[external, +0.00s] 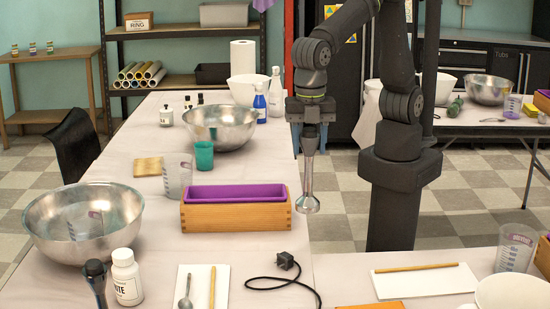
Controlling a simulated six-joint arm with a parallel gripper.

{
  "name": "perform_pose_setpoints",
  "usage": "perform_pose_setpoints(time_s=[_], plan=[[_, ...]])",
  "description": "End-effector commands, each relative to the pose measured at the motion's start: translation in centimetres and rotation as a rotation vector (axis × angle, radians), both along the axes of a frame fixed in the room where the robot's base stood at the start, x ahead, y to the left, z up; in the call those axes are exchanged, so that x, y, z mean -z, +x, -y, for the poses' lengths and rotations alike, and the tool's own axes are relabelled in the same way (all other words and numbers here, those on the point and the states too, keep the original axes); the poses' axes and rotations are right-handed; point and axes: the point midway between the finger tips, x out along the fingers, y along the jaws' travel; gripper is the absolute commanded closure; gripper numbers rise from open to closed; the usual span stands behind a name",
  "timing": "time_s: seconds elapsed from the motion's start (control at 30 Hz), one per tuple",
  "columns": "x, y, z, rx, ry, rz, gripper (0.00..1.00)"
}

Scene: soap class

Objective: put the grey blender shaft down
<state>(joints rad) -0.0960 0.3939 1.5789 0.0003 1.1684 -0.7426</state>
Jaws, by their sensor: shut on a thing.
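The grey blender shaft (308,180) hangs upright in the external view, its bell-shaped foot pointing down. My gripper (310,122) is shut on the shaft's dark upper end. The shaft is beside the right edge of the long white table (155,255), just right of the wooden soap mould with a purple liner (237,209). I cannot tell whether the foot is over the table or just past its edge. A dark blender handle (95,280) stands at the table's front left, beside a white bottle (127,277).
Metal bowls (85,225) and (218,127), a teal cup (204,155) and a clear measuring jug (177,176) crowd the left table. A black cord with a plug (286,261) lies near its front right. A white board with a spoon (203,287) lies left of the plug.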

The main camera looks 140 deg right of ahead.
Motion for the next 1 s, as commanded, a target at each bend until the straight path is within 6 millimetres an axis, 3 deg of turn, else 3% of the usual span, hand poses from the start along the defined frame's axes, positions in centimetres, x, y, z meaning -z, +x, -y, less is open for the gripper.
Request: perform_pose_setpoints(time_s=[0.1,0.47,0.7,1.0], plan=[[0.0,-0.4,4.9,0.126,0.001,0.001,1.0],[0.0,-4.1,18.0,0.492,0.0,0.001,1.0],[0.0,-8.5,25.6,0.736,0.0,0.001,1.0],[0.1,-15.7,33.6,1.041,0.0,0.002,1.0]])
